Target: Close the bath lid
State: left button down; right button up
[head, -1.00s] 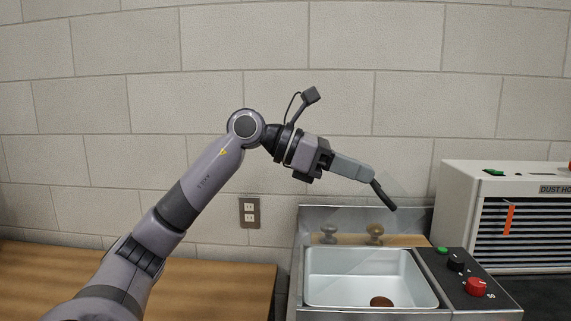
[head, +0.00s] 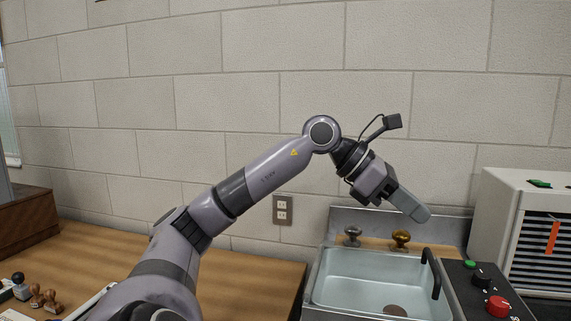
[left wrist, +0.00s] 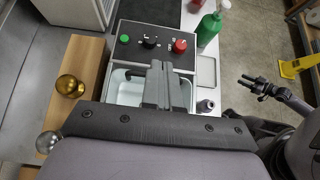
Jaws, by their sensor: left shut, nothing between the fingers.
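The bath (head: 330,290) is a pale basin set in a metal counter, at the lower right in the head view. Whether a small gap is left under the lid is hard to tell. My left gripper (head: 422,213) is shut and empty, above the back of the bath and apart from the handle. In the left wrist view its fingers (left wrist: 158,82) hide part of the bath (left wrist: 124,88). My right gripper (left wrist: 246,82) is away to the right, open and empty.
A control panel with green, black and red knobs (head: 497,305) adjoins the bath's right side, beside a white dust hood (head: 500,215). Brass (head: 400,239) and grey (head: 352,236) knobs stand behind the bath. Wooden stamps (head: 45,297) lie on the left table. A green bottle (left wrist: 209,28) stands farther right.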

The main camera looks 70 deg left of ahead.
aim_at(429, 260)
pick_arm(q)
jog(key=f, duration=0.1)
jog(key=w+d+f, duration=0.1)
jog(key=f, duration=0.1)
jog(key=w+d+f, duration=0.1)
jog(key=f, duration=0.1)
jog(key=shift+w+b, duration=0.25)
jog(key=shift+b, duration=0.1)
jog(key=shift+w+d+f, duration=0.15)
jog(key=shift+f, duration=0.3)
jog(key=shift+w+d+f, duration=0.1)
jog(key=shift+w+f, duration=0.05)
jog(key=shift+f, duration=0.25)
jog(key=shift+a+r, duration=0.1)
jog(key=shift+r, duration=0.4)
notch_tip(429, 260, up, 13)
jog(key=s+a+p, duration=0.1)
jog(key=s+p, duration=0.1)
jog(key=p, duration=0.3)
jog(key=shift+a+f, duration=0.15)
jog(key=shift+a, duration=0.2)
